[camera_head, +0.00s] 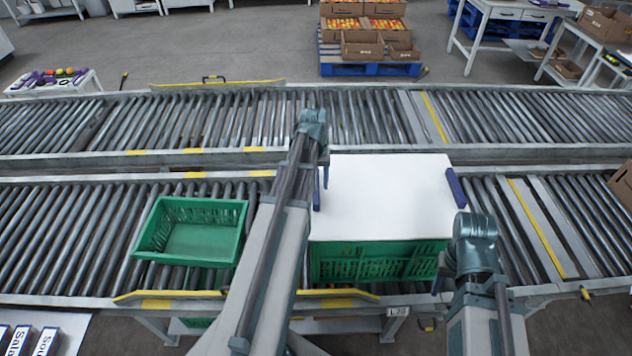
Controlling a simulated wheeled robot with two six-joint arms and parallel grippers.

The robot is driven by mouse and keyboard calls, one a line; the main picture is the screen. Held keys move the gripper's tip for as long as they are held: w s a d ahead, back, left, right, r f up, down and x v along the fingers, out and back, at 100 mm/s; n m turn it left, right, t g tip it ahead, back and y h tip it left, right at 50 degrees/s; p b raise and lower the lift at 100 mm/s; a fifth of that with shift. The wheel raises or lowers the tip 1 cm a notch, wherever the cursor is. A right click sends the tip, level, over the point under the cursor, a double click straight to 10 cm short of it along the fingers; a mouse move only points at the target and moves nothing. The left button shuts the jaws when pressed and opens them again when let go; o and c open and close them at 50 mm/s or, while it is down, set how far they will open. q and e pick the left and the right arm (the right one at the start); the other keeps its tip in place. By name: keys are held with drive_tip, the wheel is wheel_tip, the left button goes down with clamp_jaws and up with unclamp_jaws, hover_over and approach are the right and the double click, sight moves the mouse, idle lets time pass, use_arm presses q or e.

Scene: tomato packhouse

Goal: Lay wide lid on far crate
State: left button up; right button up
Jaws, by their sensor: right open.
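The wide white lid (385,198) lies flat over a green crate (375,265) on the near conveyor. A dark blue grip (455,187) is at its right edge, and another (317,190) shows at its left edge. Only the crate's front wall shows; I cannot tell whether a second crate is under the lid. My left gripper (322,165) is at the lid's left edge, near the grip; its fingers are mostly hidden by my wrist. My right gripper (440,278) is open, low beside the crate's right front corner, apart from the lid's right grip.
An empty green crate (160,238) sits on the rollers to the left. A second roller conveyor (370,115) runs behind. Yellow-edged rails line the near conveyor (90,215). A brown box (622,185) is at the right edge. Rollers right of the lid are free.

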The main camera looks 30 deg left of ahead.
use_arm(q)
drive_tip(key=shift+r, duration=0.15)
wheel_tip(320, 180, up, 14)
drive_tip(key=p, duration=1.4)
drive_tip(key=shift+a+f, duration=0.15)
drive_tip(key=shift+f, duration=0.05)
drive_tip(key=shift+s, duration=0.1)
drive_tip(key=s+d+m+b, duration=0.1)
drive_tip(key=s+d+m, duration=0.2)
drive_tip(key=d, duration=0.7)
drive_tip(key=s+d+f+m+y, duration=0.1)
drive_tip(key=s+d+m, duration=0.3)
drive_tip(key=d, duration=0.7)
drive_tip(key=s+d+f+m+b, duration=0.1)
drive_tip(key=s+d+m, duration=0.2)
drive_tip(key=d, duration=0.7)
drive_tip(key=shift+s+d+f+b, duration=0.2)
drive_tip(key=shift+s+d+b, duration=0.15)
drive_tip(key=shift+s, duration=0.7)
